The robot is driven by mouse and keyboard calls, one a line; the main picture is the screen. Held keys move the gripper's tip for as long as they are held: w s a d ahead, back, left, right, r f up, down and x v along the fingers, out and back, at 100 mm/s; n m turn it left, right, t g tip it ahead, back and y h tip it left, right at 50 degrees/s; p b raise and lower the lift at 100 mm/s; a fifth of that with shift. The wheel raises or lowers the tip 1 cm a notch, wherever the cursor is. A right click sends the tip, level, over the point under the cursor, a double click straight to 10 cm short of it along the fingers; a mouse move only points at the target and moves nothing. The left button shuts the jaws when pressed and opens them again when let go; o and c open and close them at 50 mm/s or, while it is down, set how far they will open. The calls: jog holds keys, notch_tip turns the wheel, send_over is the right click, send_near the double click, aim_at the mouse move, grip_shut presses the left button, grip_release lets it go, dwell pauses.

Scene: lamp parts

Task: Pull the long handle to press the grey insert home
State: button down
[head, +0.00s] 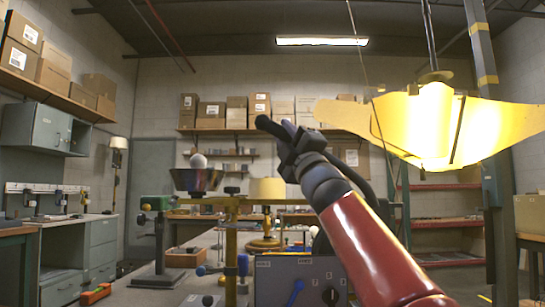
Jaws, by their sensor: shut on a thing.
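My gripper (284,138) is raised in the middle of the head view, at the end of my red arm. It is shut on a dark rod with a rounded end (266,123), which looks like the grip of the long handle. The rest of the handle is hidden behind my gripper and arm, so I cannot see where it joins. I cannot make out the grey insert. A grey box with a blue lever and black knobs (275,279) stands on the bench below, partly behind my arm.
A lit yellow lamp shade (437,125) hangs close at upper right. A green-topped stand (155,203) is farther left. The bench (150,294) holds several small parts.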

jog(key=shift+d+r+m+t+h, duration=0.8)
jog(key=shift+d+r+m, duration=0.2)
jog(key=shift+m, duration=0.2)
jog(key=shift+s+d+r+m, duration=0.1)
jog(key=shift+s+r+m, duration=0.05)
jog(key=shift+r+m, duration=0.15)
jog(key=c, duration=1.1)
grip_release()
jog(key=shift+d+t+h, duration=0.2)
jog(key=shift+t+h, duration=0.1)
jog(key=shift+h, duration=0.1)
jog(key=shift+c, duration=0.2)
jog(key=shift+f, duration=0.3)
jog(key=b+v, duration=0.5)
jog(key=v, duration=0.2)
jog(key=shift+s, duration=0.2)
jog(key=shift+d+f, duration=0.1)
